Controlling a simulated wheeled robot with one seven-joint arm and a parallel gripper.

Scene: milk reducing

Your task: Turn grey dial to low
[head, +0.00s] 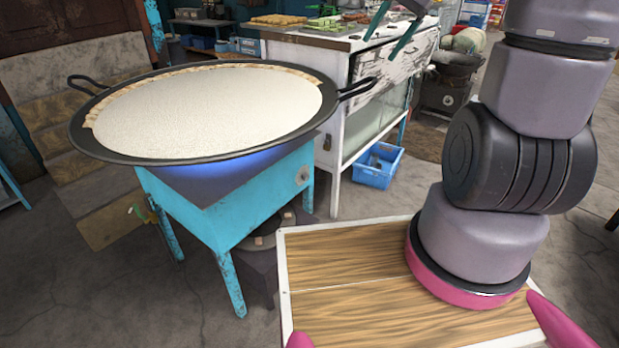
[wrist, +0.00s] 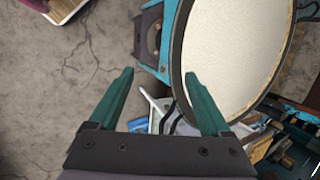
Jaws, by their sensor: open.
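A small grey dial (head: 302,175) sits on the right-hand face of the turquoise stove (head: 255,205) in the head view. Its exact setting is too small to read. A wide black pan (head: 215,158) full of white milk rests on the stove, with a blue flame glow under it. My gripper (head: 382,46) has teal fingers and is open and empty, high up to the right of the pan and above the dial, not touching it. In the wrist view the open fingers (wrist: 159,73) show with the pan (wrist: 177,70) beyond them; I cannot make out the dial there.
The pan handle (head: 357,88) sticks out above the dial's side. A white counter (head: 345,110) with food stands behind, with a blue crate (head: 377,165) on the floor. My wood-topped base is in front. Floor shows between the stove and counter.

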